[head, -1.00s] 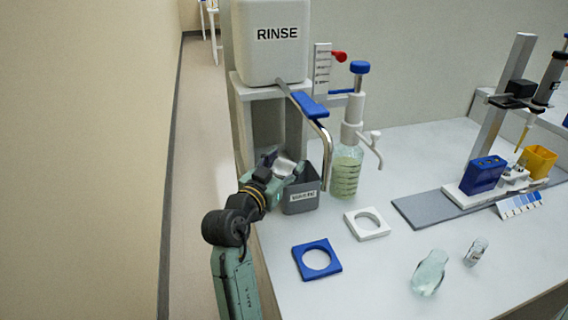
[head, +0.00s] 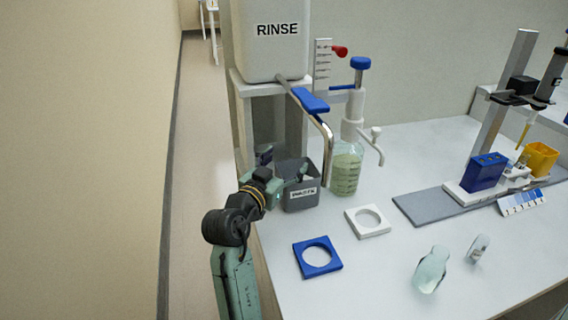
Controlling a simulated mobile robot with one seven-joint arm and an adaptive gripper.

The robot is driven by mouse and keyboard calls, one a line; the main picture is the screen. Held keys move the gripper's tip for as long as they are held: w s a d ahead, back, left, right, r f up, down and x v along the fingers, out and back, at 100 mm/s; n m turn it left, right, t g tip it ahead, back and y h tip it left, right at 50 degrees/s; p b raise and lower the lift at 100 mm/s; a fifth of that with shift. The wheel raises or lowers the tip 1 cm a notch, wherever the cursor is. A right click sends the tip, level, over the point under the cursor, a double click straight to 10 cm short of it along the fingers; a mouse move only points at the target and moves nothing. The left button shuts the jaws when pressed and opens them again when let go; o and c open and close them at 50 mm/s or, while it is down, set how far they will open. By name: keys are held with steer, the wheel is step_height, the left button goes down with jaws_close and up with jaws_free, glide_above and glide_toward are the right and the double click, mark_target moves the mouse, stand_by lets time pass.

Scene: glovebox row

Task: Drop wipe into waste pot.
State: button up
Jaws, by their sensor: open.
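The grey waste pot (head: 302,203) stands at the left edge of the bench, with a white label on its front. My gripper (head: 284,164) is open at the pot's left rim, one finger to the left of the pot and the other over its mouth. I see no wipe between the fingers. The wipe is not visible in the head view, and the inside of the pot is mostly hidden by its walls and the gripper.
The white RINSE tank (head: 277,45) sits on a stand behind the pot, its bent spout (head: 327,150) close to the pot's right. A pump bottle (head: 346,170) stands further right. A blue square ring (head: 300,262) and a white one (head: 357,227) lie in front.

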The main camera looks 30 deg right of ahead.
steer(key=b+v, duration=0.2)
steer(key=v, duration=1)
steer(key=shift+r, duration=0.4)
